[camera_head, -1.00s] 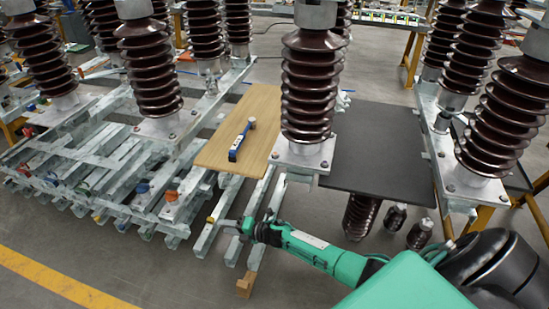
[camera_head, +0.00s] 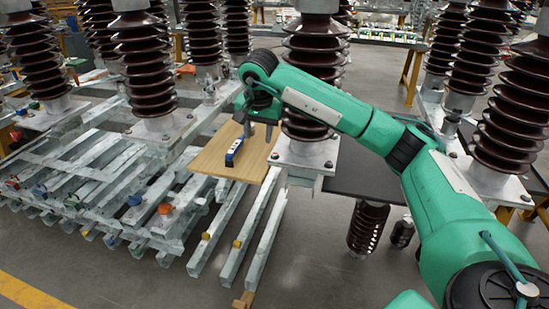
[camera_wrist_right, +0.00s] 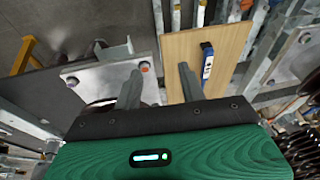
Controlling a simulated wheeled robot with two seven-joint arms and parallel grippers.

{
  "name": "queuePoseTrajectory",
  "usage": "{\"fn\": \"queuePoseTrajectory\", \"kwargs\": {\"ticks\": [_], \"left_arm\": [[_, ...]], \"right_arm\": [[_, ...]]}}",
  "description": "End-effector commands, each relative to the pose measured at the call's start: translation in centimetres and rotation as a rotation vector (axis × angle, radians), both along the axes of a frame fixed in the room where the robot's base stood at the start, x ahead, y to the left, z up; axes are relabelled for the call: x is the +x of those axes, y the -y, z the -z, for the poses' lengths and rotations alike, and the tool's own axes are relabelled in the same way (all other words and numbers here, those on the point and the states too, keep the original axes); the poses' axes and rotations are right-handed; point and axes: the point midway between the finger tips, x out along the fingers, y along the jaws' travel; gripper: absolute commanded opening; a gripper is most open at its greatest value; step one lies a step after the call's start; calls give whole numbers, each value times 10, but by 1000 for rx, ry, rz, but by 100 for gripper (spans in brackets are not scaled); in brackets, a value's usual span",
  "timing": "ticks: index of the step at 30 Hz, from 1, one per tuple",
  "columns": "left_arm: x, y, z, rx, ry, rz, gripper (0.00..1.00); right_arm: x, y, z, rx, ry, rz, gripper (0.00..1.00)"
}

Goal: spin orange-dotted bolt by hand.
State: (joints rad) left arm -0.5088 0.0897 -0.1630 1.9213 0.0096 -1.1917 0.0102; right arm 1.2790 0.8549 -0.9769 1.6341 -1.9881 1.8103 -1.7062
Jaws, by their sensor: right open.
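The orange-dotted bolt (camera_wrist_right: 144,67) sits near a corner of a pale metal plate (camera_wrist_right: 98,77) in the right wrist view. I cannot make out its orange dot in the head view. My right gripper (camera_wrist_right: 160,76) is open and empty. Its left finger is close to the bolt in the picture; I cannot tell whether they touch. In the head view the right gripper (camera_head: 258,130) points down beside the brown insulator (camera_head: 313,75) on its plate (camera_head: 300,154). My left gripper is not in view.
A wooden board (camera_head: 213,160) bears a blue-and-white tool (camera_head: 234,152), left of the plate. A dark panel (camera_head: 365,180) lies to the right, partly behind my arm. Metal rails (camera_head: 228,232) run below the board. More ribbed insulators stand around.

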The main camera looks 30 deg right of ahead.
Motion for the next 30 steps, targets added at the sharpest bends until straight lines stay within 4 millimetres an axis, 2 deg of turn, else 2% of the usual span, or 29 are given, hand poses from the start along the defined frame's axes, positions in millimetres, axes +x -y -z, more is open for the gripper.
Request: {"fn": "queuePoseTrajectory", "kwargs": {"ticks": [1,4,6,9,14,24,30], "left_arm": [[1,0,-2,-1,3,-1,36],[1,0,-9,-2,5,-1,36],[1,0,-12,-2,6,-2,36],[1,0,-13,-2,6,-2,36],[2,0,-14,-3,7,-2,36],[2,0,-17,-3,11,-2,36],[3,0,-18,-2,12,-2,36]], "right_arm": [[-4,11,-9,-64,16,-10,41],[-10,27,-24,-152,26,-24,41],[-12,31,-28,-181,29,-28,41],[-11,35,-25,-193,28,-30,41],[-5,41,-2,-190,23,-27,41],[15,59,64,-187,25,-27,41],[23,66,88,-186,27,-28,41]]}}
